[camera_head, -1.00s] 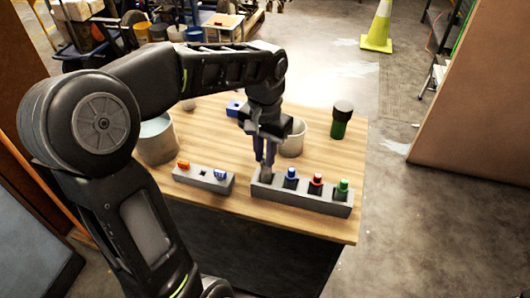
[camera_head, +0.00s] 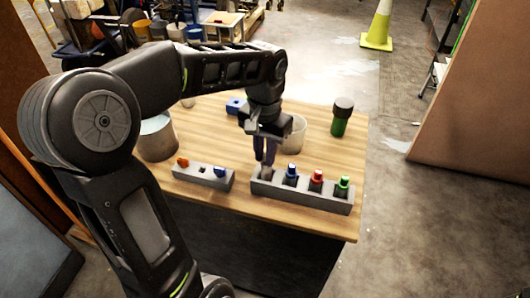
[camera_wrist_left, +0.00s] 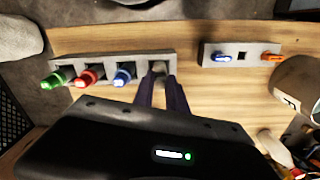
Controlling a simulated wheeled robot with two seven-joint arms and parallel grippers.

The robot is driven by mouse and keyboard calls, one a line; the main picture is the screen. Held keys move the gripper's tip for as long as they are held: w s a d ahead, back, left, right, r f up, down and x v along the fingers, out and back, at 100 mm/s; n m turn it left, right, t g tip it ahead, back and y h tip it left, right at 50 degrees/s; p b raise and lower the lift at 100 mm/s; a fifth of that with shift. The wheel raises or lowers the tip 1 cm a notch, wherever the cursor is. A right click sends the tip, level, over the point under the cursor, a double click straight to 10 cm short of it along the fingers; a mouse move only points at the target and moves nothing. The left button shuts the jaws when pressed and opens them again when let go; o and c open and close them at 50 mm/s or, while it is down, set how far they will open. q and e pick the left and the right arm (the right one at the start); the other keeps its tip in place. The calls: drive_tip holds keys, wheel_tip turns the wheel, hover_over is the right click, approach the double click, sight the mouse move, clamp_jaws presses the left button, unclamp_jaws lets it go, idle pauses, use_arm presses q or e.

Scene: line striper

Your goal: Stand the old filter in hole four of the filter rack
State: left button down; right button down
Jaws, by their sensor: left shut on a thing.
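The old filter (camera_wrist_left: 159,68), a pale grey piece, is between my left fingertips at the end hole of the long grey filter rack. My left gripper (camera_head: 265,160) is shut on it, above the rack's left end in the head view; the fingers hide part of it. Its lower end is at the hole, but I cannot tell how deep it sits. The filter rack (camera_head: 300,203) holds a blue filter (camera_head: 291,172), a red filter (camera_head: 317,177) and a green filter (camera_head: 343,183) in the other holes. My right gripper is not in view.
A short grey block (camera_head: 203,177) with an orange piece (camera_head: 183,162) and a blue piece (camera_head: 219,172) lies left of the rack. A large bucket (camera_head: 158,140), a pale cup (camera_head: 295,134), a dark-capped green bottle (camera_head: 341,118) and a blue object (camera_head: 235,106) stand around.

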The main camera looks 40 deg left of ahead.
use_arm(q)
drive_tip(key=shift+f+b, duration=0.45)
drive_tip(key=shift+f, duration=0.2)
drive_tip(key=c, duration=1.3)
unclamp_jaws()
drive_tip(key=shift+o, duration=0.3)
drive_tip(key=o, duration=0.3)
drive_tip(key=shift+r+p, duration=2.85)
drive_tip(key=shift+r, duration=0.7)
